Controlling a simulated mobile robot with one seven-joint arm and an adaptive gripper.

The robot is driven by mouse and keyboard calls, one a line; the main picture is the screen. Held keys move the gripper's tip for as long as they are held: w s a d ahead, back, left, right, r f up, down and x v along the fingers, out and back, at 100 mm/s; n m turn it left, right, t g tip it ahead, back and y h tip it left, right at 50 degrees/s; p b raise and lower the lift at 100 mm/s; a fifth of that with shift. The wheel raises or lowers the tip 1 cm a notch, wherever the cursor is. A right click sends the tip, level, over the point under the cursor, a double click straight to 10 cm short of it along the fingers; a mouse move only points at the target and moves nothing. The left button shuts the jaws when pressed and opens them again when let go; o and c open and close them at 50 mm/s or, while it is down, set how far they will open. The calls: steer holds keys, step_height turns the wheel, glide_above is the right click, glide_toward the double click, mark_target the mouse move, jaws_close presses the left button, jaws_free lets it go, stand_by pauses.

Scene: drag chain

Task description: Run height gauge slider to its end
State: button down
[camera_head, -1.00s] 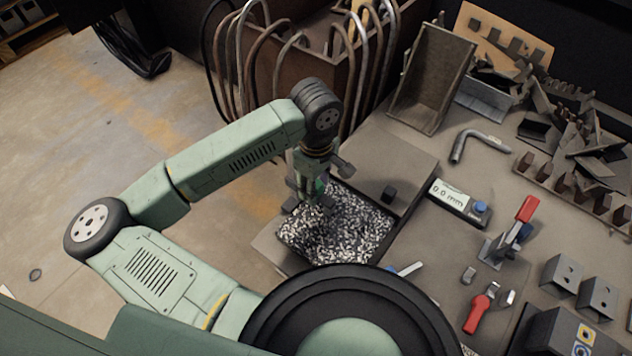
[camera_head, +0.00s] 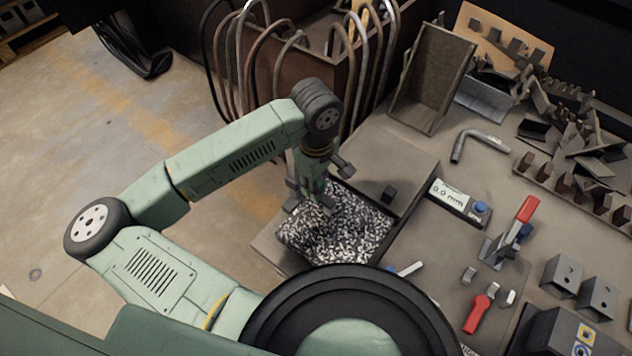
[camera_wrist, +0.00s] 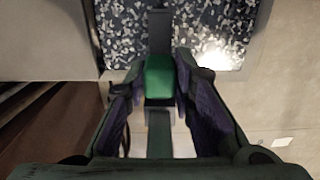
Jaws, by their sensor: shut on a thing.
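The height gauge slider is a green block (camera_wrist: 159,77) on a dark upright rail (camera_wrist: 159,30), seen between my fingers in the wrist view. My gripper (camera_wrist: 160,85) is shut on this slider, one dark finger on each side. In the head view my gripper (camera_head: 312,190) points down over the speckled black-and-white plate (camera_head: 345,235). There the slider is hidden behind my fingers and wrist. How far the slider stands from either end of its rail cannot be told.
A display (camera_head: 450,194) reading 0.0 mm lies right of the plate. A red-handled clamp (camera_head: 525,210) and another red handle (camera_head: 478,315) are farther right. Bent pipes and a brown bin (camera_head: 300,60) stand behind my arm.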

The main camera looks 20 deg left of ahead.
steer(key=shift+r, duration=0.1)
step_height(320, 180, up, 12)
steer(key=p, duration=0.1)
steer(key=shift+r, duration=0.15)
steer(key=shift+w, duration=0.1)
steer(key=c, duration=1.6)
jaws_free()
steer(key=shift+r, duration=0.15)
steer(key=shift+c, duration=0.2)
steer(key=shift+o, duration=1.4)
step_height(320, 180, up, 12)
